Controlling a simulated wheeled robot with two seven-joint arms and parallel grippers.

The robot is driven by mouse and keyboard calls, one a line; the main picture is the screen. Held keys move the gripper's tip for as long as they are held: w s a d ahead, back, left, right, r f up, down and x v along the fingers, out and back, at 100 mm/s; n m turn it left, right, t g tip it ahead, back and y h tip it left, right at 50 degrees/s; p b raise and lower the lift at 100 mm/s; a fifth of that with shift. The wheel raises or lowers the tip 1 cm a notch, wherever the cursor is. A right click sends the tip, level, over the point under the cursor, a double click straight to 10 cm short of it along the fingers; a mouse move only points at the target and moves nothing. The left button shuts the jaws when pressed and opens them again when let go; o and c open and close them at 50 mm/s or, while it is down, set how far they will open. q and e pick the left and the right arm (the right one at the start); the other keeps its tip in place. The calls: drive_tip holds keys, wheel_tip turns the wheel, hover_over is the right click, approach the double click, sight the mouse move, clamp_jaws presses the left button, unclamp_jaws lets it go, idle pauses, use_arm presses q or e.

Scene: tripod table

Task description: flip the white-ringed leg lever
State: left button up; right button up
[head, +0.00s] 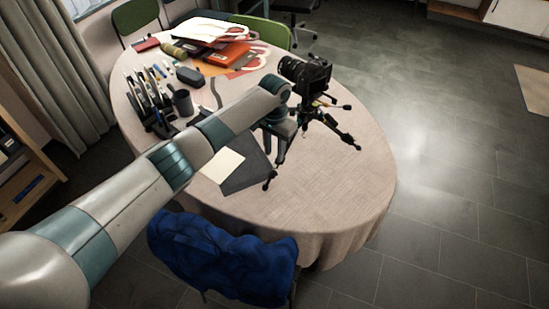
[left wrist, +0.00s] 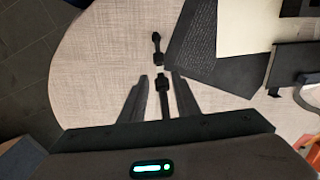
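A black camera (head: 306,76) sits on a small black tripod (head: 325,122) on the round table. One tripod leg reaches toward the front, its foot (head: 269,181) near a dark folder. My left gripper (head: 281,140) is low beside the tripod, partly hidden behind my forearm. In the left wrist view my left gripper (left wrist: 160,77) is open, with a dark leg part (left wrist: 163,88) between its fingers and gaps on both sides. The leg's foot end (left wrist: 157,48) shows beyond the fingertips. I cannot make out a white ring or the lever's position. My right gripper is not in view.
The dark folder (head: 255,172) with a cream sheet (head: 222,165) lies left of the leg. The table's front right is clear. A blue jacket (head: 220,252) hangs at the near edge.

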sight(275, 165)
use_arm(q)
drive_tip(key=shift+f+p, duration=0.3)
drive_tip(key=shift+f, duration=2.35)
clamp_jaws()
